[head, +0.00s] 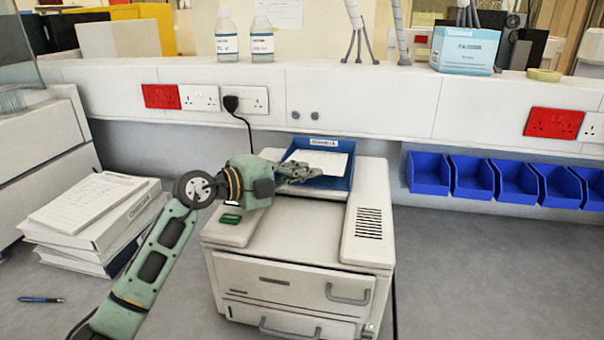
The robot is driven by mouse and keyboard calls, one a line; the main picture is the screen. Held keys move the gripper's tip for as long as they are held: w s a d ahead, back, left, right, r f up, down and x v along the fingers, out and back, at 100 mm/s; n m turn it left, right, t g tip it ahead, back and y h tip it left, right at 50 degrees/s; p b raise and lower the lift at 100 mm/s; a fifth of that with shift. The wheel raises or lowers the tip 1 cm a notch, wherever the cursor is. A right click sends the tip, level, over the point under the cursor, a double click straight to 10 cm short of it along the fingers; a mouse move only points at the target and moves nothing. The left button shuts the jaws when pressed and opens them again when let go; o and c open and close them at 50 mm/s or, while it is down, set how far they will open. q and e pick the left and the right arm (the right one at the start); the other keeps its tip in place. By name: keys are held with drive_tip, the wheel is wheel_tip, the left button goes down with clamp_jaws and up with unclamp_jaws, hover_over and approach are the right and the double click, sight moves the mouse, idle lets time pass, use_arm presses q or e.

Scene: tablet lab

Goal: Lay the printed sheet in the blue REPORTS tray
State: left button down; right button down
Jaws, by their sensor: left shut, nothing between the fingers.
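The white printed sheet (326,161) lies in the blue tray (335,183), a little askew, with its right edge close to the tray's right wall. The tray has a white label on its back wall, too small to read surely, and sits at the back of the printer's top. My left gripper (312,173) is shut and empty. It is over the tray's front left part, just in front of the sheet, and hides part of the tray. I cannot tell whether its fingertips touch the sheet or tray. My right gripper is out of view.
The white printer (293,285) stands on the grey bench under the tray. A pile of papers (92,215) and a pen (41,299) are at left. Blue bins (470,178) hang at right. A black plug cable (245,125) runs down behind the printer. The right bench is clear.

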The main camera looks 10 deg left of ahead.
use_arm(q)
drive_tip(key=shift+w+f, duration=0.1)
drive_tip(key=shift+w, duration=0.1)
drive_tip(key=c, duration=2.5)
unclamp_jaws()
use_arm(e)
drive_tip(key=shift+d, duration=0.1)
use_arm(q)
drive_tip(key=o, duration=0.6)
drive_tip(key=shift+o, duration=0.2)
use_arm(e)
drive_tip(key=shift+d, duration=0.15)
use_arm(q)
drive_tip(key=shift+s+a, duration=0.1)
